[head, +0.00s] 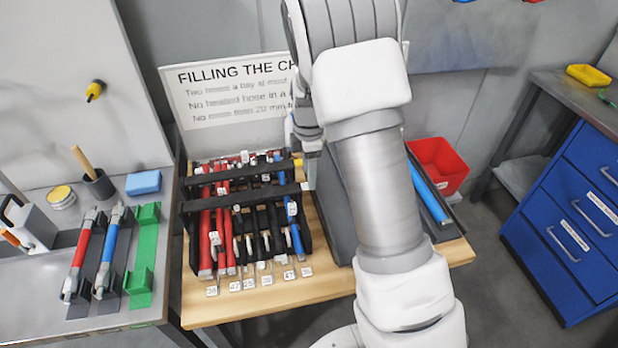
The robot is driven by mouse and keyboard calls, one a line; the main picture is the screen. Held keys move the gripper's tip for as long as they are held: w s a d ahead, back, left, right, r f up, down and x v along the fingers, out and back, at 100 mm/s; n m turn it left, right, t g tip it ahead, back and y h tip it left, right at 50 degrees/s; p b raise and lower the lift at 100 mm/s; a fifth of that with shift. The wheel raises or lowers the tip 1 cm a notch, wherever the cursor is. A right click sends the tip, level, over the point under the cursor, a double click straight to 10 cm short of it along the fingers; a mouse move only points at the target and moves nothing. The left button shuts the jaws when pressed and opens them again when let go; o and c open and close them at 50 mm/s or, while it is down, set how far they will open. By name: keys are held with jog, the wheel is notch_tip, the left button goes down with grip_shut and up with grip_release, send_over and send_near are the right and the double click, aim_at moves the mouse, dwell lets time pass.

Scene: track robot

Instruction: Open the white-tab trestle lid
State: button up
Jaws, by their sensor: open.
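On the wooden trestle table (265,304), a dark grey flat panel (336,212) lies right of the hose rack. It may be the trestle lid, but my arm covers much of it. I cannot make out a white tab on it. My gripper (311,178) points down behind my arm, at the panel's far left side, beside the rack. It is open, with its fingers partly hidden. I cannot tell whether it touches anything.
A black rack (246,196) of red, black and blue hoses with numbered tags stands close left. A sign (225,98) stands behind it. A blue hose (428,190) lies right of my arm, near a red bin (440,163). Blue drawers (575,215) stand far right.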

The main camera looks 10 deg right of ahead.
jog(key=shift+f, duration=1.15)
grip_shut()
dwell(0.6)
